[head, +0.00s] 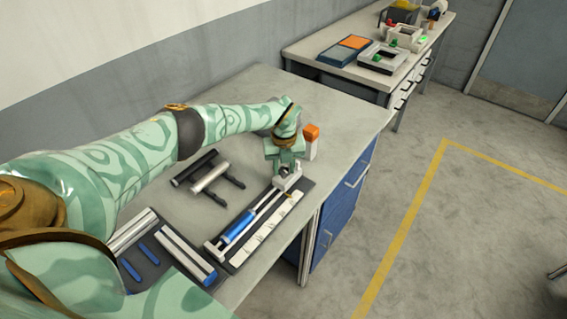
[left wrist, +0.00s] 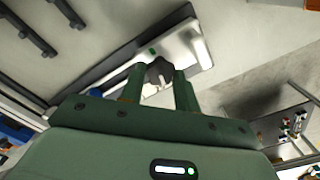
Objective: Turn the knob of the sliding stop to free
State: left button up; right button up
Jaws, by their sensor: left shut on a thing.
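The sliding stop device (head: 262,222) lies on the workbench, a dark base with a white strip, rails and a blue cylinder. My left gripper (head: 285,170) is at its far end, over the light block there. In the left wrist view, the two green fingers of my left gripper (left wrist: 159,84) are shut on a small dark knob (left wrist: 157,74) on the pale block (left wrist: 186,46). A small green mark (left wrist: 150,51) shows on the block beyond the knob. The fingers partly hide the knob, and its exact setting is not clear. My right gripper is not in view.
An orange-topped white block (head: 311,143) stands just right of the left gripper. Dark and silver rods on a stand (head: 208,176) lie left of the device. A dark tray with rails and blue strips (head: 150,250) is nearer. The bench's back part is clear.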

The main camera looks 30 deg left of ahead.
aim_at(284, 171)
pick_arm(q)
jog(key=shift+r+n+p, duration=0.1)
jog(key=shift+n+p, duration=0.3)
jog(key=shift+n, duration=0.7)
jog(key=o, duration=1)
jog(key=shift+c, duration=0.2)
jog(key=shift+r, duration=0.4)
notch_tip(284, 171, up, 15)
jog(key=p, duration=0.3)
jog(key=shift+r, duration=0.2)
jog(key=shift+s+f, duration=0.1)
